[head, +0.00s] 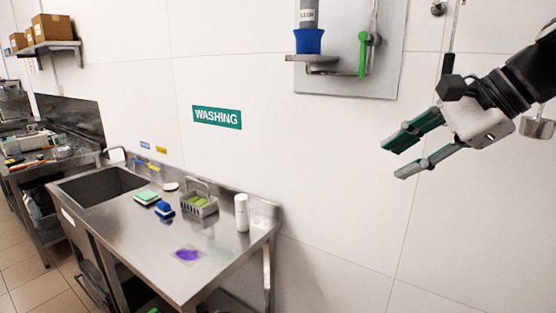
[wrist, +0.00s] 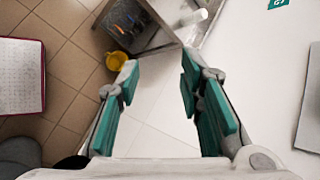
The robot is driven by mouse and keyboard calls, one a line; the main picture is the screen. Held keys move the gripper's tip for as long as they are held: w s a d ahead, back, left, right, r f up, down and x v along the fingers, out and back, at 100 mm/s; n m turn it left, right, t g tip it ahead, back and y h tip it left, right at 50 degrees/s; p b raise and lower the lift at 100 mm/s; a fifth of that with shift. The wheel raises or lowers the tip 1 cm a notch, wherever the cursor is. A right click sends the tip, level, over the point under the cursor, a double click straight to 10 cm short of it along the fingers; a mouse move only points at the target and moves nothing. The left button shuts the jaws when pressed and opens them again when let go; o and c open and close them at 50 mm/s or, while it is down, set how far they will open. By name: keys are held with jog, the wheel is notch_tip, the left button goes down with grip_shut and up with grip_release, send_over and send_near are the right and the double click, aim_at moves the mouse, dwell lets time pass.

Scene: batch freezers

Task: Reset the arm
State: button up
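My gripper (head: 405,152) is at the upper right of the head view, raised in the air in front of the white wall. Its two green-padded fingers are spread apart with nothing between them. In the wrist view the open fingers (wrist: 157,90) frame white wall or floor surface below. The gripper is apart from the table and from the wall fixtures. My dark arm comes in from the right edge of the head view.
A steel sink table (head: 165,258) stands at the lower left, with a sponge (head: 146,197), a wire basket (head: 200,205), a white bottle (head: 241,213) and a purple patch (head: 187,254). A yellow bucket (wrist: 116,61) is on the floor.

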jog(key=s+a+f+n+h, duration=0.1)
jog(key=s+f+n+h, duration=0.5)
jog(key=s+f+n, duration=0.6)
jog(key=s+n, duration=0.3)
jog(key=s, duration=0.1)
jog(key=shift+s+a+f+n+g, duration=0.3)
jog(key=shift+s+f+n+g, duration=0.05)
jog(key=shift+n+g, duration=0.05)
